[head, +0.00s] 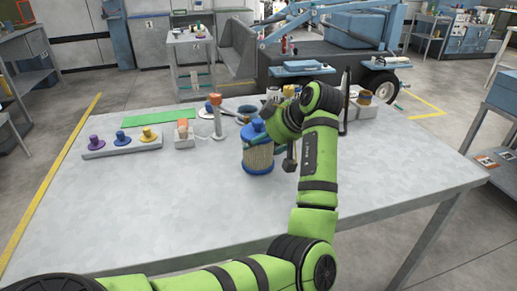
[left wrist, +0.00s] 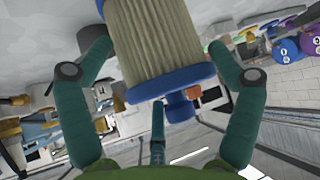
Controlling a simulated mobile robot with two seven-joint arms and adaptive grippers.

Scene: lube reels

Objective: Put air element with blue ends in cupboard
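The air element (head: 258,156) has a pleated beige body with blue ends and a blue knob on top. It stands upright on the grey table (head: 190,225). My left gripper (head: 262,141) is at its upper part, coming from the right side. In the left wrist view the element (left wrist: 160,45) lies between the spread green fingers of my left gripper (left wrist: 158,46), which look open; I cannot tell whether they touch it. My forearm and hand hide part of its right side. My right gripper is not in view. Grey cabinets (head: 152,38) stand against the back wall; I cannot tell which is the cupboard.
A grey strip with purple, blue and yellow knobs (head: 122,139) and a green mat (head: 157,116) lie at the table's left. An orange-topped post (head: 216,117) stands behind the element. More parts (head: 365,103) stand at the back right. The table's front is clear.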

